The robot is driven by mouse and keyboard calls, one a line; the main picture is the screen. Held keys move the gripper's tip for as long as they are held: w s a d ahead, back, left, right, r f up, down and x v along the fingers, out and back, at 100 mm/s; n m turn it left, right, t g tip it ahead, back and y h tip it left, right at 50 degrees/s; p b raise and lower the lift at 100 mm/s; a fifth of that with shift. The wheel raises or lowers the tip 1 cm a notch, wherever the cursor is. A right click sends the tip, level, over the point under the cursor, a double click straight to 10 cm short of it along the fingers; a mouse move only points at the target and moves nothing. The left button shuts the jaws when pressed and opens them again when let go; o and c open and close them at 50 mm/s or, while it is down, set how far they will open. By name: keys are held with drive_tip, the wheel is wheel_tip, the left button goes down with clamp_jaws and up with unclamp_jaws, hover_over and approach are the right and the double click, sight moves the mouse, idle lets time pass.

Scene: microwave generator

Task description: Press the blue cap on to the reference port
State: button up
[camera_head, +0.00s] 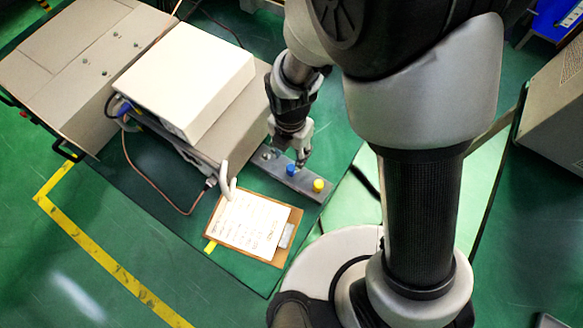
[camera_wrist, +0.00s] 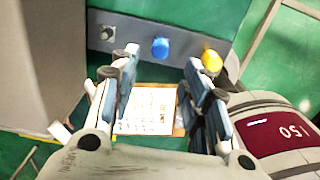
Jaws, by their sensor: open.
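The blue cap (camera_head: 291,170) sits on a grey bar (camera_head: 306,186) beside the grey box, between a yellow cap (camera_head: 318,185) and a small metal fitting. In the wrist view the blue cap (camera_wrist: 160,47) is ahead of the gap between my fingers, near its middle. The metal fitting (camera_wrist: 106,32) shows on the bar to its left; I cannot tell whether it is the reference port. My gripper (camera_wrist: 161,58) is open and empty, with its fingers to either side of the blue cap's line. In the head view my gripper (camera_head: 302,152) hangs close to the blue cap; contact cannot be told.
A clipboard with paper (camera_head: 250,222) lies in front of the bar, with a pale cable end over its edge. A white-topped box (camera_head: 185,78) stands left of my gripper. A brown cable (camera_head: 150,190) loops at its front. Green floor lies open at lower left.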

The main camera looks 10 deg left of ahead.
sight(291, 167)
wheel_tip(291, 167, down, 8)
drive_tip(key=b, duration=0.5)
drive_tip(key=shift+b, duration=0.35)
drive_tip(key=shift+c, duration=0.3)
idle(0.3)
clamp_jaws()
idle(0.4)
drive_tip(key=shift+r, duration=0.15)
drive_tip(key=shift+r+p, duration=2.5)
drive_tip(key=shift+r, duration=0.45)
